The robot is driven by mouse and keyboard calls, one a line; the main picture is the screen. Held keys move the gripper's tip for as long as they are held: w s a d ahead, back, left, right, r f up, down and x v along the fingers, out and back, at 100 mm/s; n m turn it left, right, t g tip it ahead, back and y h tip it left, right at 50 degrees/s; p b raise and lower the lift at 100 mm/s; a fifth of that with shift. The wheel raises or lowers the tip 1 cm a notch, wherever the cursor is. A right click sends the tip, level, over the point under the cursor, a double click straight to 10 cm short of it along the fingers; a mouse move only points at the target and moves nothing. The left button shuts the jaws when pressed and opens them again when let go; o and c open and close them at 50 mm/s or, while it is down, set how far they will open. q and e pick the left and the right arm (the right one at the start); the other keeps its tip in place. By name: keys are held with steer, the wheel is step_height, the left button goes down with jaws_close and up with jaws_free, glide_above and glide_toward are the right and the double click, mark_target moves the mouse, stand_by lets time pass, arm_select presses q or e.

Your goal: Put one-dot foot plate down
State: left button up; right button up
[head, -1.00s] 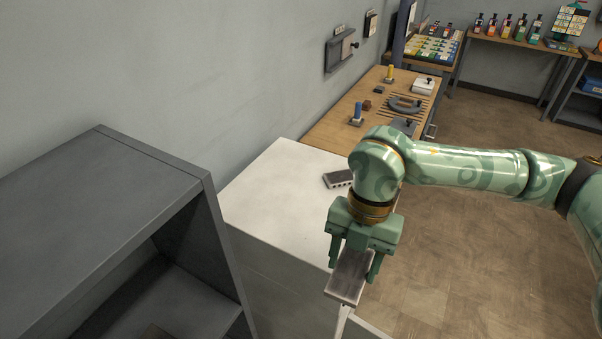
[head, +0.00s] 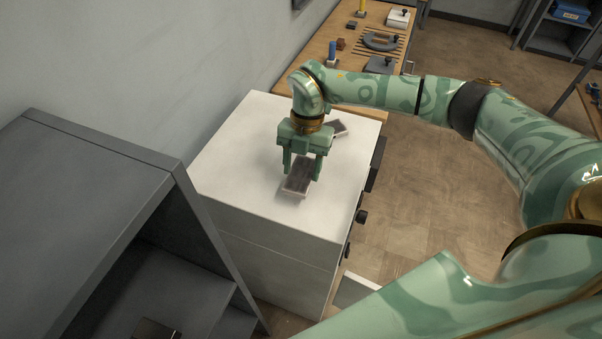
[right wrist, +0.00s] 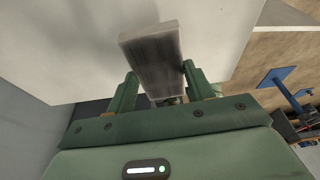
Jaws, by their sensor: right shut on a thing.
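My right gripper (head: 302,171) points down over the white cabinet (head: 235,165) and is shut on a flat grey metal plate (head: 297,183). The plate lies level between the fingers, just above or on the cabinet top; I cannot tell whether it touches. In the right wrist view the plate (right wrist: 152,48) shows between both fingers (right wrist: 160,72), with the pale cabinet top beyond. No dot shows on its visible faces, so I cannot confirm its marking. A second similar plate (head: 338,127) lies on the cabinet behind the gripper, partly hidden by it. My left gripper is out of view.
A dark grey shelf unit (head: 85,185) stands close on the left, with a small metal piece (head: 152,328) inside. A wooden bench (head: 335,18) with tools adjoins the cabinet's far side. The cabinet top's left and front parts are clear.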

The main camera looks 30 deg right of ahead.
mark_target(303, 169)
step_height(303, 169, down, 3)
steer(key=shift+f, duration=0.1)
steer(key=shift+w+d+f, duration=0.1)
steer(key=shift+w+f, duration=0.15)
steer(key=shift+s, duration=0.2)
steer(key=shift+f, duration=0.1)
steer(key=o, duration=1.2)
steer(key=v, duration=1.2)
steer(key=shift+s, duration=0.1)
